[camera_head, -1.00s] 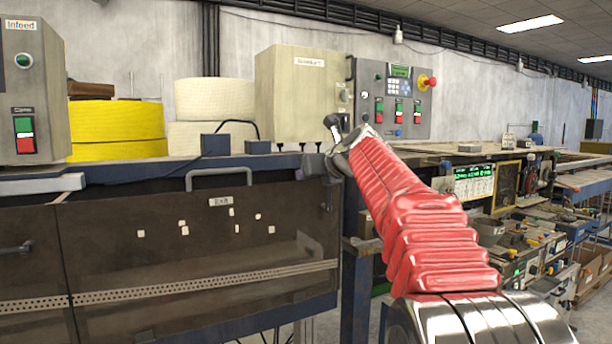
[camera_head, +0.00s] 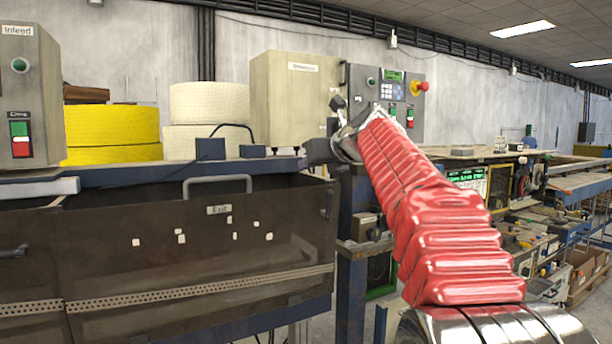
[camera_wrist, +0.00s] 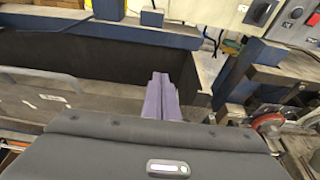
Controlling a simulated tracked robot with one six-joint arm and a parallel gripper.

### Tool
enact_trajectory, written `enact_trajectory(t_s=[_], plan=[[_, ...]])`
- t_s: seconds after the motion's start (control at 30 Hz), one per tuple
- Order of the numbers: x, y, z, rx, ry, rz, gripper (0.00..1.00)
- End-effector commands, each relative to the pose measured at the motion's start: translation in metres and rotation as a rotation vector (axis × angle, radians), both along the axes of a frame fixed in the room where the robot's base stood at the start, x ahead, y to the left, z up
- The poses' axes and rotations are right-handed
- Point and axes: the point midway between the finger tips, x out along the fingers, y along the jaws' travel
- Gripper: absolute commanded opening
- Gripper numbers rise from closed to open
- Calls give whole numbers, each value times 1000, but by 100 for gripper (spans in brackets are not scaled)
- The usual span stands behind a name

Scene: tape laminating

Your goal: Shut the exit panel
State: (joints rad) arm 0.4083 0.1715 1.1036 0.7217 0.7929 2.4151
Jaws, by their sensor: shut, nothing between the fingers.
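The exit panel (camera_head: 160,220) is a dark brown see-through panel marked Exit, with a grey bar handle (camera_head: 217,180) at its top. Its top edge stands out from the blue frame beam (camera_head: 110,172), leaving a dark gap, so it is ajar. In the wrist view the panel (camera_wrist: 20,102), its handle and pale label lie at the left, beside the dark opening. My gripper (camera_head: 318,152) is near the panel's upper right corner. In the wrist view its purple fingers (camera_wrist: 160,98) are shut and empty, beside the opening's right end. Contact with the panel is unclear.
A blue post (camera_head: 350,225) stands right of the panel. A beige cabinet and a grey control box (camera_head: 385,95) with a red emergency button are behind. Yellow and white rolls (camera_head: 112,132) stand behind the beam. A cluttered bench is at right.

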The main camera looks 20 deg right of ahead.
Motion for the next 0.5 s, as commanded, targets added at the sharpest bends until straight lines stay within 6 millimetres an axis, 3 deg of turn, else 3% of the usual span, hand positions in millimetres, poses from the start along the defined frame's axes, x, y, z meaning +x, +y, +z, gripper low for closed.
enact_trajectory(t_s=[0.3, 0.5], plan=[[-9, 0, 39, 0, -2, 1, 0], [-12, 0, 50, 1, 0, 2, 0]])
